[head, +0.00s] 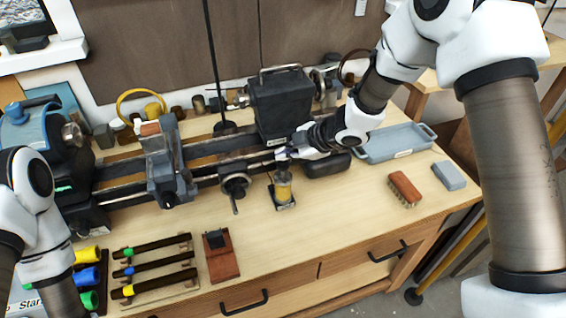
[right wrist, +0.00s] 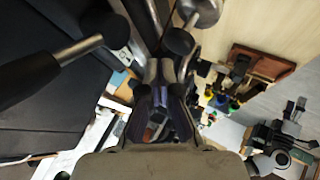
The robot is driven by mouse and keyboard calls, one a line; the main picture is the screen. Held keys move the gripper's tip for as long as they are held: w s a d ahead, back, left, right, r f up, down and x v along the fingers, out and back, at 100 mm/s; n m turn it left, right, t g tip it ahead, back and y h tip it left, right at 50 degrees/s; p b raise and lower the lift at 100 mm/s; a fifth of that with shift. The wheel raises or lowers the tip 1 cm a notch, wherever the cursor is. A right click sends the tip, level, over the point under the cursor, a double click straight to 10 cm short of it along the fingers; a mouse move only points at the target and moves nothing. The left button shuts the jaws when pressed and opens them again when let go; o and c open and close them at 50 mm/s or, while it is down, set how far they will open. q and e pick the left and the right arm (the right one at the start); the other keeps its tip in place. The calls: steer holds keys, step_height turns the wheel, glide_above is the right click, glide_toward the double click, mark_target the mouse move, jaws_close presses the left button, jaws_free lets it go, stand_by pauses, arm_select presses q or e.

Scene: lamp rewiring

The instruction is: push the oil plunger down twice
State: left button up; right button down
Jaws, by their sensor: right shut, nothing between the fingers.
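The oil plunger pot (head: 284,190) is a small amber-yellow cylinder with a grey top, standing upright on a dark square base on the bench, in front of the lathe. My right gripper (head: 283,154) is shut and empty, with its tips just above the pot's top. I cannot tell whether they touch it. In the right wrist view the shut fingers (right wrist: 163,88) show at the centre, and the pot cannot be made out clearly there. My left arm comes in at the left edge of the head view, but its gripper is not seen.
The lathe (head: 168,175) runs behind the pot, with a handwheel (head: 235,184) close to its left. A black box (head: 284,106) stands behind my right gripper. A blue-grey tray (head: 395,143), a brush (head: 404,189) and a grey block (head: 449,175) lie to the right. The bench front near the pot is clear.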

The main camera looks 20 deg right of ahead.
mark_target(283, 164)
stand_by(0.4)
steer(key=shift+f, duration=0.45)
steer(key=shift+f+b, duration=1.15)
steer(key=shift+f, duration=0.15)
stand_by(1.0)
steer(key=shift+r+p, duration=1.75)
steer(key=shift+p, duration=0.05)
steer(key=shift+r+p, duration=0.35)
steer(key=shift+p, duration=0.05)
step_height(283, 164, up, 4)
steer(key=p, duration=0.4)
steer(key=shift+r, duration=0.25)
steer(key=shift+f, duration=0.1)
